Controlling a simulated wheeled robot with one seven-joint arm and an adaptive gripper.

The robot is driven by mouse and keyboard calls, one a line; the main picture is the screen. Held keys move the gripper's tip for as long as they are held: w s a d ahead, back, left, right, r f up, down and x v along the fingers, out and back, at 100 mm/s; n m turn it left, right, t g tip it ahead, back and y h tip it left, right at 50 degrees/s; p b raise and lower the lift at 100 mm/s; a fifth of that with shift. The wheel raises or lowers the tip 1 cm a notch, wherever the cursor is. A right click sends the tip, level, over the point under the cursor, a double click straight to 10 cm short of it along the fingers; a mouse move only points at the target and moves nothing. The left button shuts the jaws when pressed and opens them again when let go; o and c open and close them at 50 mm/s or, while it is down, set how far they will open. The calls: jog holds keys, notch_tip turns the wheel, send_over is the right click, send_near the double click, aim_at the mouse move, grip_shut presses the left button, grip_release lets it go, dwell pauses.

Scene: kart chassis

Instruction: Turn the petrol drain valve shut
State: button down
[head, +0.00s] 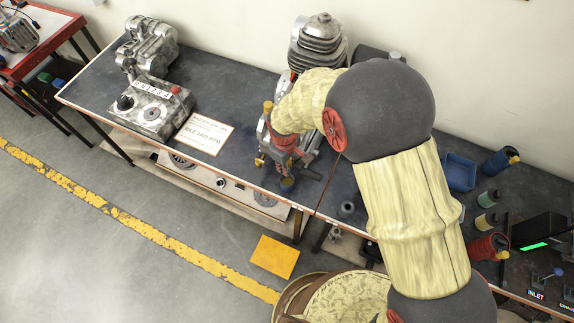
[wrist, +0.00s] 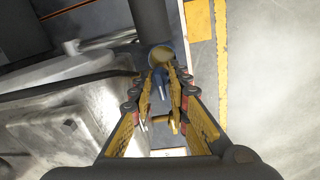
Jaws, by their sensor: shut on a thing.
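In the wrist view my gripper (wrist: 162,76) has its two yellow-padded fingers closed around a slim blue lever (wrist: 161,90), which I take to be the petrol drain valve's handle. Brass-coloured valve parts (wrist: 167,123) show between the fingers. A round blue-rimmed cup (wrist: 161,56) sits just past the fingertips. In the head view my gripper (head: 284,166) is at the front of the engine, near the bench's front edge, with the blue cup (head: 287,184) just below. My arm and fingers hide most of the valve there, and the lever's exact angle is unclear.
The grey engine (head: 318,45) stands against the wall behind my gripper. A blue bin (head: 459,172) and several cans are to the right. The floor in front has free room.

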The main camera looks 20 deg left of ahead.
jog(key=c, duration=1.7)
grip_release()
jog(key=shift+r, duration=0.1)
jog(key=r, duration=1.1)
jog(key=shift+s+a+r, duration=0.15)
jog(key=shift+s+r, duration=0.2)
jog(key=shift+r, duration=0.05)
